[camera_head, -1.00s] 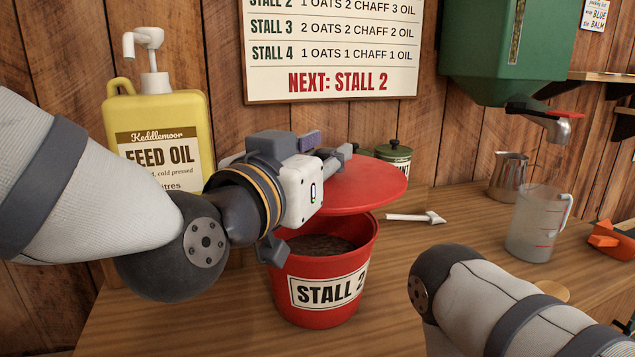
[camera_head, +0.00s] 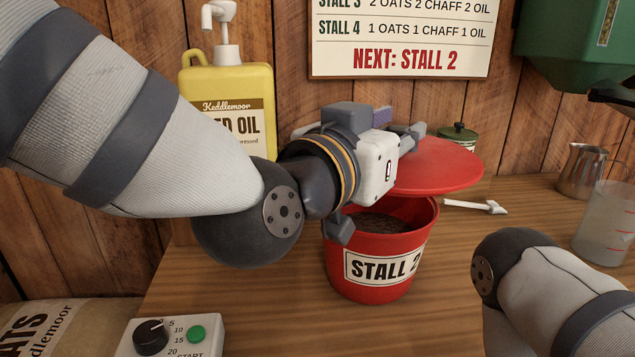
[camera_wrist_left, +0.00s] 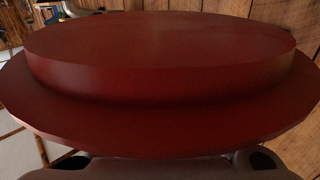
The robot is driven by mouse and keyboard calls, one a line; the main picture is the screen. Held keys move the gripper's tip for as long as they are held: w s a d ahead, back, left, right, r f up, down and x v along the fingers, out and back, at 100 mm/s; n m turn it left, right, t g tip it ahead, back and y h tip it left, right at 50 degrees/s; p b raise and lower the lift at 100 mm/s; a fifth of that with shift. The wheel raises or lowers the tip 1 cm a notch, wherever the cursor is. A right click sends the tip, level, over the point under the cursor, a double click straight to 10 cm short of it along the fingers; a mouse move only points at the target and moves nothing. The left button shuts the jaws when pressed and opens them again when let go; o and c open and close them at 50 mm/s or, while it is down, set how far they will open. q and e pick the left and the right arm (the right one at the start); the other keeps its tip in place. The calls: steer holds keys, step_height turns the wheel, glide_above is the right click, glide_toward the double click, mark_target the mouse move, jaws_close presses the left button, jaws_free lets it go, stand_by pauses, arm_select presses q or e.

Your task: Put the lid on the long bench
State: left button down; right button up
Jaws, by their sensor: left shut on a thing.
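The red round lid (camera_head: 440,168) is held by my left gripper (camera_head: 408,142), which is shut on its left edge. The lid is roughly level, above and slightly right of the red bucket (camera_head: 412,225) marked STALL 2. The bucket stands upright on the long bench (camera_head: 275,290), uncovered, with dark feed showing inside. In the left wrist view the lid (camera_wrist_left: 160,80) fills most of the picture, its raised inner side toward the camera. My left fingertips are mostly hidden behind the wrist and lid. My right arm enters at lower right; its gripper is out of view.
A yellow feed oil jug (camera_head: 235,95) stands behind my left arm. A timer box (camera_head: 175,335) is at lower left. Bare bench lies left of the bucket.

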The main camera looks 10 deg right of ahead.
arm_select(q)
steer(key=w+f+b, duration=0.1)
steer(key=w+f, duration=0.6)
steer(key=f, duration=0.3)
steer(key=shift+d, duration=0.2)
steer(key=c, duration=1.3)
jaws_free()
steer(key=shift+w+f, duration=0.1)
arm_select(e)
steer(key=s+f+g, duration=0.1)
steer(key=s+f, duration=0.1)
steer(key=shift+s+f, duration=0.35)
arm_select(q)
steer(key=v, duration=0.8)
steer(key=r+v, duration=0.1)
steer(key=v, duration=0.3)
arm_select(e)
steer(key=shift+w+r, duration=0.3)
